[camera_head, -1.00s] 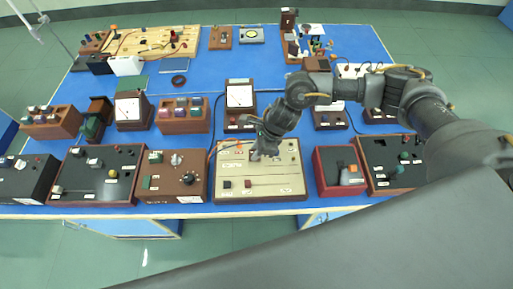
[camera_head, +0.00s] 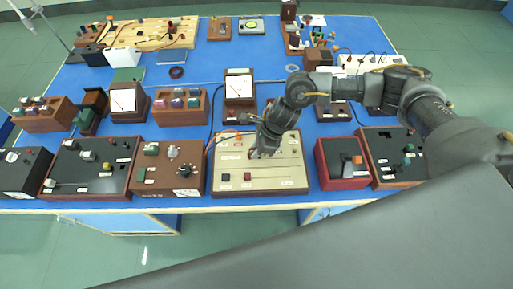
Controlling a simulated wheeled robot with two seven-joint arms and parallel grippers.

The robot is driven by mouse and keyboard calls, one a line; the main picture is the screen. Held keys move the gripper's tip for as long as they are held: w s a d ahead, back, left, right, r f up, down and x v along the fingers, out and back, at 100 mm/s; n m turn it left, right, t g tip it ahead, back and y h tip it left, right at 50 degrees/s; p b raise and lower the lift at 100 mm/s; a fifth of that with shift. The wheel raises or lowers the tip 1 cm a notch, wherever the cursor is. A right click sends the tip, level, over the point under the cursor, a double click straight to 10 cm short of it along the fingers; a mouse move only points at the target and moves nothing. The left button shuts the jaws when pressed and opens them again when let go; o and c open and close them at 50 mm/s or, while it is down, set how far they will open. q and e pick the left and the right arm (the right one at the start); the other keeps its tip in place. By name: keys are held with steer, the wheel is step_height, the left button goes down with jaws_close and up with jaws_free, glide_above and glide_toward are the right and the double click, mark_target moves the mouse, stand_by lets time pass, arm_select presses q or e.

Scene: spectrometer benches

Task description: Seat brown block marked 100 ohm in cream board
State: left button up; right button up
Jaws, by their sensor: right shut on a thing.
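The cream board (camera_head: 285,172) lies in the front row of the blue bench, with a small dark red block (camera_head: 225,177) and a dark one (camera_head: 247,177) near its front left. My right gripper (camera_head: 256,153) points down over the middle of the board, close to its surface. It is shut on a small block, which the fingers almost wholly hide. I cannot read its 100 ohm marking or tell whether it touches the board. My left gripper is out of view.
A brown control box (camera_head: 160,180) stands close to the board's left, and a red box (camera_head: 338,180) stands to its right. A wooden rack of coloured blocks (camera_head: 178,118) and a meter (camera_head: 239,90) stand behind.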

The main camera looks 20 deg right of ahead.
steer(key=o, duration=1)
steer(key=shift+o, duration=0.2)
steer(key=b+v, duration=0.2)
steer(key=v, duration=0.8)
steer(key=shift+d+r+b, duration=0.2)
steer(key=shift+r+b, duration=0.15)
steer(key=shift+b, duration=0.05)
